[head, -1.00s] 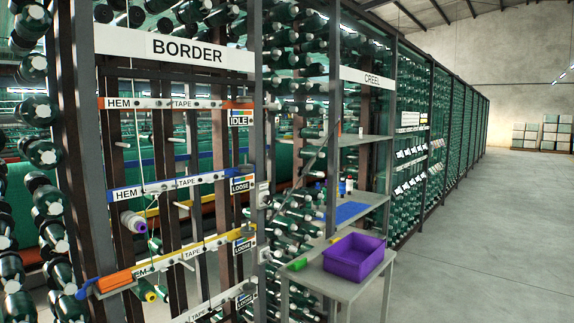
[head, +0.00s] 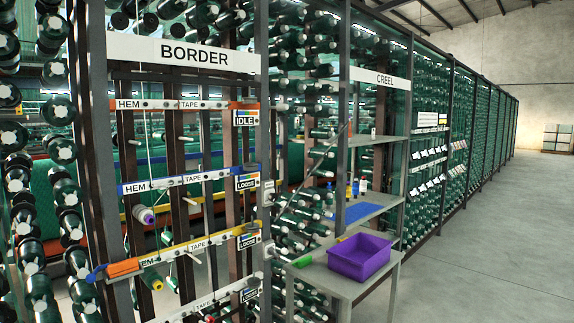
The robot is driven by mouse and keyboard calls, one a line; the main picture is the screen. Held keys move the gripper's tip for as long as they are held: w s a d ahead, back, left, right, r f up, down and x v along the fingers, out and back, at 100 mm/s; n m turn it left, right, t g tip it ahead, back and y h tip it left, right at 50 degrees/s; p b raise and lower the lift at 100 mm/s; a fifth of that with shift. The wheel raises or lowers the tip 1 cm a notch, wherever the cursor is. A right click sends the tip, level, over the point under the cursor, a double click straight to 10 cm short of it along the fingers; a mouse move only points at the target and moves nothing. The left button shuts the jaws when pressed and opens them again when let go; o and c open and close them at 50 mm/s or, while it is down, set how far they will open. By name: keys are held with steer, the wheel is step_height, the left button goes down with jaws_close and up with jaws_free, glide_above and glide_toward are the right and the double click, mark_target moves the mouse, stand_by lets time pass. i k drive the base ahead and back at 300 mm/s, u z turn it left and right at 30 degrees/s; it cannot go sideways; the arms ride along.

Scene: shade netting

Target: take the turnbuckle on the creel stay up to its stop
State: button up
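A thin dark diagonal bar (head: 328,152), which looks like the creel stay, runs from upper right to lower left in front of the bobbins. It is in the bay between the BORDER frame and the CREEL sign (head: 380,79). It is too small to make out a turnbuckle or a stop on it. My gripper is not in view.
The BORDER frame (head: 195,55) with its HEM and TAPE rails stands close at left. A grey table (head: 340,285) with a purple bin (head: 360,257) stands before the bay. Shelves (head: 372,141) hold small bottles and a blue mat (head: 358,212). The floor (head: 480,235) at right is clear.

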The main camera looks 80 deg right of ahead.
mark_target(313, 169)
steer(key=z, duration=0.6)
steer(key=k, duration=0.15)
steer(key=u, duration=1.7)
steer(key=k, duration=1.5)
steer(key=z, duration=1.85)
